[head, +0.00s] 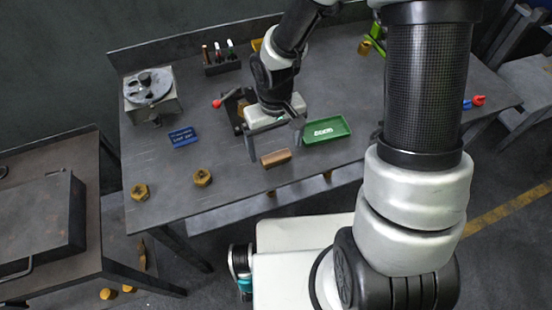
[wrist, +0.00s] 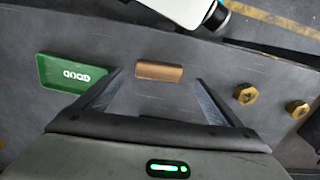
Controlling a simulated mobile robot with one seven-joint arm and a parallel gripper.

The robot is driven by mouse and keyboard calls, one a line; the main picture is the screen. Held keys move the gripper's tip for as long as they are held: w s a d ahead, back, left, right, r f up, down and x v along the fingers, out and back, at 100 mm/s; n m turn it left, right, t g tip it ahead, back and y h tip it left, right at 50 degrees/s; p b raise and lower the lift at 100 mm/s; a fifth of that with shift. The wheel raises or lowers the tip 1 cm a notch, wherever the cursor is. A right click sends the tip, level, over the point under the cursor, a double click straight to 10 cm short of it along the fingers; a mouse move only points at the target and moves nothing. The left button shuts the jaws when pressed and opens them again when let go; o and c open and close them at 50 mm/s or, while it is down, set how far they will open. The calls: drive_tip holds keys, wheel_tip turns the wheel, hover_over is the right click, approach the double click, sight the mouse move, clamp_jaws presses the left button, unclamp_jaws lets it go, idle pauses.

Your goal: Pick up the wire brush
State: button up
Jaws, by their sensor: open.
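The wire brush appears as a small brown block (head: 276,157) lying on the grey workbench near its front edge. No bristles show. In the wrist view the brush (wrist: 160,72) lies lengthwise across the gap between the fingertips, slightly ahead of them. My gripper (head: 275,146) is open and empty, pointing down at the brush from the bench side. Its two fingers (wrist: 160,80) are spread wider than the brush, one towards each end. I cannot tell the exact height of the fingertips above the bench.
A green tray (head: 341,135) with white marking lies close to the right of the brush. A vise-like tool with a red knob (head: 217,104) stands behind. The bench between is clear.

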sight(276, 156)
wheel_tip(276, 156, down, 6)
drive_tip(key=shift+d+r, duration=0.1)
drive_tip(key=shift+r, duration=0.05)
idle(0.3)
drive_tip(key=c, duration=1.2)
drive_tip(key=shift+r, duration=0.1)
wheel_tip(276, 156, up, 10)
drive_tip(key=shift+p, duration=0.5)
